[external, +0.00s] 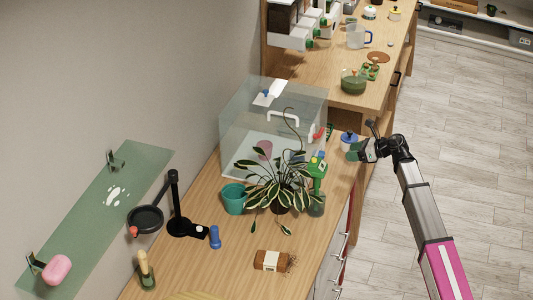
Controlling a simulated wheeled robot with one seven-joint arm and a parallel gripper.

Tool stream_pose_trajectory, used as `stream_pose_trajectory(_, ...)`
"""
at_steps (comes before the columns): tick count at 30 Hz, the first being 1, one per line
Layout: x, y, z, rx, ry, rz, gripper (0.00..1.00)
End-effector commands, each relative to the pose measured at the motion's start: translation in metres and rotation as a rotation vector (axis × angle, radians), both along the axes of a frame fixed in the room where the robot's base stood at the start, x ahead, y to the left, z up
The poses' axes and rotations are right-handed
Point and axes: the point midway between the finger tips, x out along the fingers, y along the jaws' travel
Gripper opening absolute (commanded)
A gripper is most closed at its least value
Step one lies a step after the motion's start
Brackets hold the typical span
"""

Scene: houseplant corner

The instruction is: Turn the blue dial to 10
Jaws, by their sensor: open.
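A small round thing with a blue top and a pale band (348,141) stands near the right edge of the wooden counter, right of the clear box; it looks like the blue dial. Its markings and setting are too small to read. My gripper (361,151) is open, just right of and slightly in front of it, at the counter's edge. The fingers are seen from the side, and I cannot tell whether they touch the dial. Nothing shows held between them.
A clear box (247,122) stands behind, with a small blue part (266,93) on a white plate on top. A leafy plant (281,185), a green spray bottle (316,170) and a teal pot (234,198) crowd the counter left of my gripper. The floor (460,150) at right is clear.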

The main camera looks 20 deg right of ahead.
Motion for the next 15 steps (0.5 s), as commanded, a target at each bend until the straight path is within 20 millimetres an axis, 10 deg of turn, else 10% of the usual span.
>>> stream_pose_trajectory(15,0.049,0.049,-0.028,-0.009,-0.008,0.003,0.56)
